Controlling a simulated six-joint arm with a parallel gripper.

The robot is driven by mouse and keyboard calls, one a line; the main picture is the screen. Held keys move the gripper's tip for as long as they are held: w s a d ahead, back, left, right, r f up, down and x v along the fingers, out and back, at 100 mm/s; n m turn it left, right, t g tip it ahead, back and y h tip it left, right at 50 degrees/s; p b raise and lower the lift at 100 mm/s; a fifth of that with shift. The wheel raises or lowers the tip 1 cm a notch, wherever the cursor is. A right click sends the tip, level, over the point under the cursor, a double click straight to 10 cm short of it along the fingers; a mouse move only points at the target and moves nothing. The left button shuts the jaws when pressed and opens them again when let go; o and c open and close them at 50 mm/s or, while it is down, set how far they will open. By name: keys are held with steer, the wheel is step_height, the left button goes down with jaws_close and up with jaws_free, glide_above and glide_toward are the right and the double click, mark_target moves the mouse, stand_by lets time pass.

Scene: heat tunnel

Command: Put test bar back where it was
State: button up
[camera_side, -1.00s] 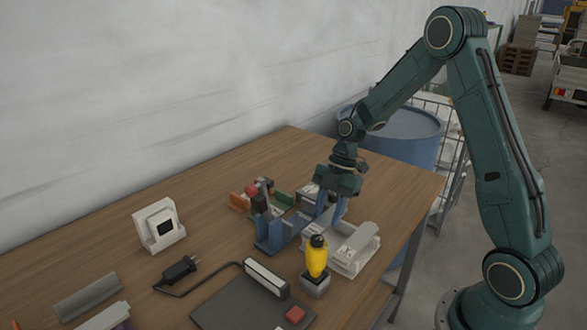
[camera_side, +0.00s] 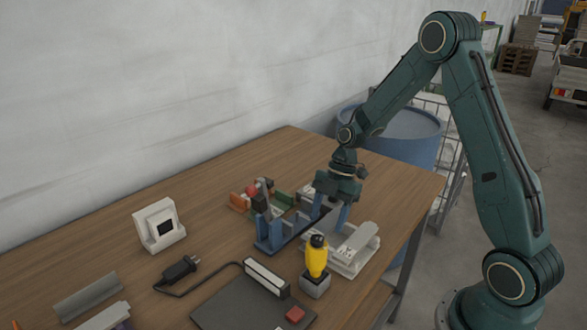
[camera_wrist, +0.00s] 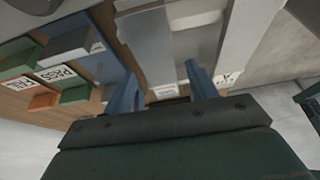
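My gripper (camera_side: 331,214) is low over the table, pointing down, between the blue fixture and the white rack. In the wrist view its two blue fingers (camera_wrist: 162,92) are apart, with no bar visibly clamped between them. A light grey bar (camera_wrist: 145,42) lies ahead of the fingers, beside a paler strip of the white rack (camera_wrist: 245,35). I take this grey bar to be the test bar, but cannot be sure. In the side view a grey bar (camera_side: 362,236) rests on the white rack (camera_side: 345,264). The gripper hides part of the rack's far end.
The blue fixture (camera_side: 268,246) stands close on the gripper's left. Green (camera_side: 284,198) and orange (camera_side: 238,202) bins lie behind it; one label reads PASS (camera_wrist: 57,75). A yellow-handled tool (camera_side: 317,258) stands upright in front. The table is clear at the back right.

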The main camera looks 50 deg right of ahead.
steer(key=shift+r, duration=0.15)
steer(key=shift+r, duration=0.15)
steer(key=v, duration=1.2)
steer(key=shift+r, duration=0.1)
stand_by(0.4)
steer(key=s+a+r+m+t+h, duration=0.3)
steer(key=s+a+r+m, duration=0.8)
steer(key=s+m, duration=0.15)
steer(key=s+m+t+h, duration=0.1)
steer(key=s+m+t, duration=0.1)
steer(key=s+m, duration=0.3)
steer(key=shift+s+a+f+t, duration=0.3)
steer(key=shift+s+f, duration=0.1)
steer(key=shift+s, duration=1.4)
steer(key=shift+m, duration=0.25)
